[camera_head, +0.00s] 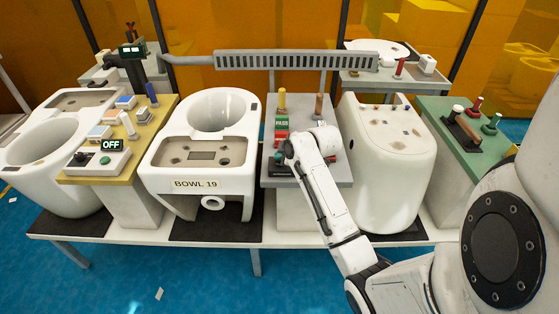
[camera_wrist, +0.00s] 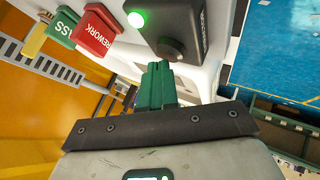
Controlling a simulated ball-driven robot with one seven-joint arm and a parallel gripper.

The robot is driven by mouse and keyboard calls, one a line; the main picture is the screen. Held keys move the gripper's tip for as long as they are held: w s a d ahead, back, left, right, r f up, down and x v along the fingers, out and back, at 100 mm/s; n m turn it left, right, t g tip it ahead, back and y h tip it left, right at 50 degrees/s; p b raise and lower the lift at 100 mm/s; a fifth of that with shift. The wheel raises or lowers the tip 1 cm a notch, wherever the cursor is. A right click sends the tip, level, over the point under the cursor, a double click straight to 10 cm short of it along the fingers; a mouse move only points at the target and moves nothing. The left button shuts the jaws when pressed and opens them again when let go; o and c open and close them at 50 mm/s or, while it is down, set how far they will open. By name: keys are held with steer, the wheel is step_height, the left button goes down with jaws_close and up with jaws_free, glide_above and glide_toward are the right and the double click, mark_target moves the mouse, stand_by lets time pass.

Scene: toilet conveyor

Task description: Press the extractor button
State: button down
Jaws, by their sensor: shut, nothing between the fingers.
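My gripper (camera_wrist: 160,68) has green fingers held together and empty. Their tips are just below the black button in the picture; I cannot tell whether they touch it. In the head view, the end of my arm is over the grey middle stand (camera_head: 335,172) and partly covers its controls.
A green PASS block (camera_head: 282,123) and a red REWORK block (camera_wrist: 93,32) are close to my gripper. A white toilet bowl labelled BOWL 19 (camera_head: 195,183) stands left of the stand. A yellow panel with an OFF display (camera_head: 112,145) is farther left.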

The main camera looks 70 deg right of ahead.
steer(key=shift+f, duration=0.5)
stand_by(0.3)
steer(key=shift+r, duration=0.3)
stand_by(0.3)
step_height(320, 180, up, 6)
steer(key=p, duration=0.5)
steer(key=shift+r, duration=0.15)
steer(key=shift+a, duration=0.1)
